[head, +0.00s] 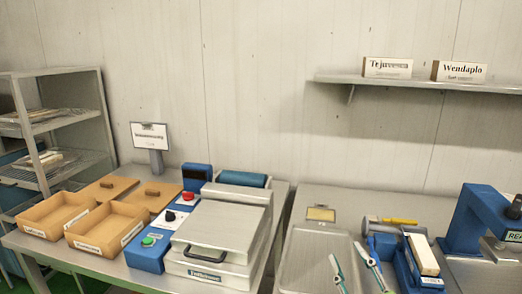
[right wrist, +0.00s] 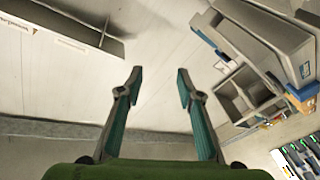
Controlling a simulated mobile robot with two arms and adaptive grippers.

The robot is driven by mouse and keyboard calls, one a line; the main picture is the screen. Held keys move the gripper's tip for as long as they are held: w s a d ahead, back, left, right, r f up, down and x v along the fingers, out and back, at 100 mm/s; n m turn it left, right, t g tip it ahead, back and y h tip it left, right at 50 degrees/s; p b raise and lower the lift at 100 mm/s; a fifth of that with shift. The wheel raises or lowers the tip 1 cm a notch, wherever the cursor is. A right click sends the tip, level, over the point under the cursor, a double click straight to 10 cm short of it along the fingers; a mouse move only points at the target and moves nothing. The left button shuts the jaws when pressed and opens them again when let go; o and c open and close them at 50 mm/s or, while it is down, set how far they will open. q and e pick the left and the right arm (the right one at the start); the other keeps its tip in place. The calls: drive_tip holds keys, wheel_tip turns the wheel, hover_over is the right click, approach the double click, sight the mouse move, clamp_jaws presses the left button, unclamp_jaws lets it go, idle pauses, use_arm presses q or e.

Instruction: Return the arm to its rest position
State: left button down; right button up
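My right gripper (head: 346,251) shows at the lower middle right of the head view, its two teal fingers apart over the right-hand metal table. In the right wrist view my right gripper (right wrist: 160,72) is open, with nothing between its fingertips. Most of my right arm is outside the frames. My left gripper and left arm are not in view.
A metal press with a lid handle (head: 206,254) stands beside a blue control box (head: 146,254). Wooden trays (head: 106,226) lie left. A cream block on a blue holder (head: 423,256) and a blue machine (head: 474,217) stand right. A wall shelf (head: 420,83) holds two signs.

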drive_tip(key=s+d+f+m+g+h, duration=0.2)
drive_tip(key=s+f, duration=0.1)
drive_tip(key=f, duration=0.3)
drive_tip(key=s+d+f+m+g+h, duration=0.1)
drive_tip(key=s+d+f+m+g, duration=0.15)
drive_tip(key=f, duration=0.35)
drive_tip(key=s+a+f+g+y, duration=0.1)
drive_tip(key=s+f+g, duration=0.4)
drive_tip(key=s+f, duration=0.45)
drive_tip(key=s+a+f+g, duration=0.2)
drive_tip(key=s+f+g, duration=0.45)
drive_tip(key=s, duration=0.55)
drive_tip(key=s+f, duration=0.3)
drive_tip(key=f, duration=2.5)
drive_tip(key=s+d+f+g, duration=0.1)
drive_tip(key=s+d+f, duration=0.2)
drive_tip(key=s+f, duration=1.2)
drive_tip(key=shift+s+g, duration=0.4)
drive_tip(key=shift+s, duration=0.55)
